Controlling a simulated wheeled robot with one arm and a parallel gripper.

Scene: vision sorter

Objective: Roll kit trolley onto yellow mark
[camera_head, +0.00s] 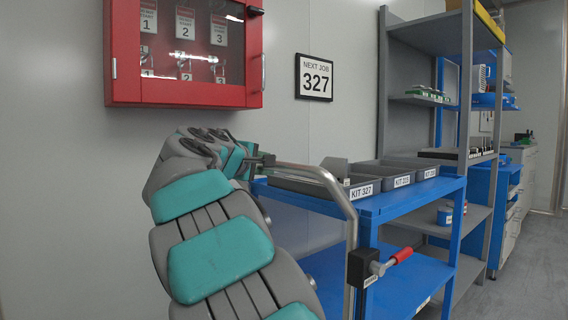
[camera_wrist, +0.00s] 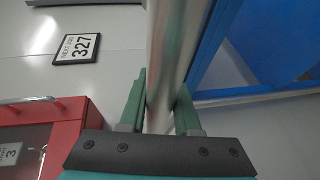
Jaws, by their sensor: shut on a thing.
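The blue kit trolley (camera_head: 385,208) stands right of my arm, with grey bins on its top; the nearest bin's label (camera_head: 361,191) reads KIT 327. Its bent metal push handle (camera_head: 334,186) rises at the near end. My gripper (camera_head: 264,161) is at the handle's far left part. In the wrist view, the green fingers of my gripper (camera_wrist: 161,92) are on both sides of the metal handle bar (camera_wrist: 172,40), shut on it. A black box with a red-tipped lever (camera_head: 402,255) is on the trolley's near side. No yellow floor mark shows in either view.
A grey shelf rack (camera_head: 430,32) stands close behind the trolley. A red cabinet (camera_head: 184,94) and a NEXT JOB 327 sign (camera_head: 314,77) hang on the left wall. Bare grey floor (camera_head: 530,270) shows at the right.

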